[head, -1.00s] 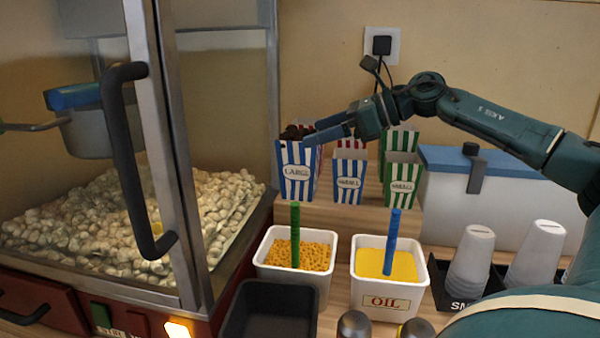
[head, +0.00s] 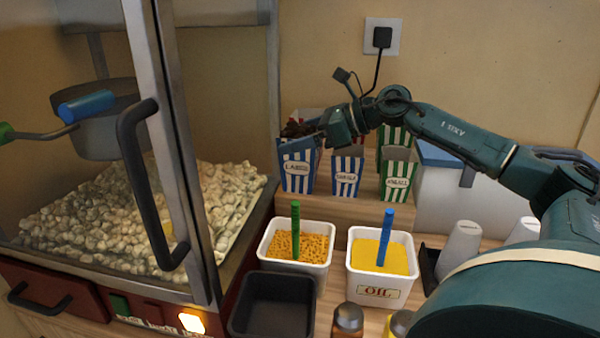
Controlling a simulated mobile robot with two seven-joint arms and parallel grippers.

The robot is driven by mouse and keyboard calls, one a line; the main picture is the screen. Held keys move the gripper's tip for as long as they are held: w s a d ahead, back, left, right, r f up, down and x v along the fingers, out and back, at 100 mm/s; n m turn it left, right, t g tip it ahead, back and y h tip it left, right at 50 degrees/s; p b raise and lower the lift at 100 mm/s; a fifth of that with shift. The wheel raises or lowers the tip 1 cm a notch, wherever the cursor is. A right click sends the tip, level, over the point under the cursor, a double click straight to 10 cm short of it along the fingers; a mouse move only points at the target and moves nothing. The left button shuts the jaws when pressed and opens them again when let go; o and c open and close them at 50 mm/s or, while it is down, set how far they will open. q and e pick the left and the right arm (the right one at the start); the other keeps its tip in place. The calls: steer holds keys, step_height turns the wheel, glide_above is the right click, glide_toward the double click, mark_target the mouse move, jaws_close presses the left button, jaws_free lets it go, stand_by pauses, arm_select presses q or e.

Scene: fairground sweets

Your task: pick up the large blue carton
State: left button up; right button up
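The large blue carton (head: 296,172), blue and white striped with a LARGE label, stands upright on the wooden step at the back, left of the small cartons. My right gripper (head: 303,142) reaches in from the right, with its fingers at the carton's top rim. The fingers overlap the rim and are too small and dark to tell whether they are open or touching it. Dark brown shapes show at the carton's mouth. My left gripper is not in view.
A small blue carton (head: 346,175) and a small green carton (head: 397,178) stand to the right. The popcorn machine (head: 186,180) is close on the left.

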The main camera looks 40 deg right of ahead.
steer(key=c, duration=1.1)
steer(key=shift+o, duration=0.2)
